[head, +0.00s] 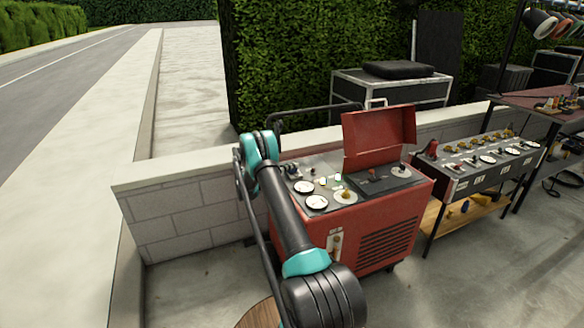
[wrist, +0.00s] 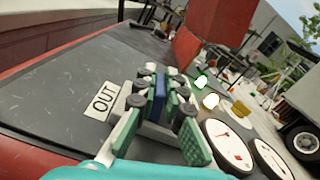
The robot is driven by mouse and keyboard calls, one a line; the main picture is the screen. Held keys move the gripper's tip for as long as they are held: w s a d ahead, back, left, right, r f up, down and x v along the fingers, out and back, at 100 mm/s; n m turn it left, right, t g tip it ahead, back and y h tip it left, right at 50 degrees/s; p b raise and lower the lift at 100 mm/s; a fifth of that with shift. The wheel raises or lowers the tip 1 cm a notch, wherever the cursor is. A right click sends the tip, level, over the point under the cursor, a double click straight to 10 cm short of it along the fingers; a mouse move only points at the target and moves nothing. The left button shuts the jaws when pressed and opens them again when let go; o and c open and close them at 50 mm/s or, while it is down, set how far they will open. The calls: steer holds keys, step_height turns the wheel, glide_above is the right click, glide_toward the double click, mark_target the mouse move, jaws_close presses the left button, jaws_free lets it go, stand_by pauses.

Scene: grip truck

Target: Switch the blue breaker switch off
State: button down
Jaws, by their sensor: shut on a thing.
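The blue breaker switch (wrist: 159,90) shows in the wrist view as a narrow blue piece on the dark control panel. My gripper (wrist: 160,82) is shut on it, with a green-padded finger on either side. The fingers hide the switch's base, so I cannot tell its exact position. In the head view the red machine (head: 385,232) carries this panel. There my own arm covers part of the panel's left side, and the blue switch cannot be made out.
A white OUT label (wrist: 105,101) lies left of my fingers, and round dials (wrist: 229,148) lie to the right. The red raised lid (head: 378,135) stands at the panel's back. A low block wall (head: 190,212) runs behind; a second console (head: 478,165) stands right.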

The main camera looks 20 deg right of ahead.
mark_target(295, 174)
steer(key=m, duration=0.1)
steer(key=s+m, duration=0.1)
steer(key=m, duration=0.2)
steer(key=shift+s, duration=0.25)
steer(key=shift+s+f+m, duration=0.1)
steer(key=shift+s+m, duration=0.3)
steer(key=shift+m, duration=0.85)
steer(key=shift+s+f+m, duration=0.1)
steer(key=shift+s+m, duration=0.25)
steer(key=shift+m, duration=0.9)
steer(key=c, duration=1.6)
jaws_free()
steer(key=a, duration=1.2)
steer(key=shift+s, duration=0.2)
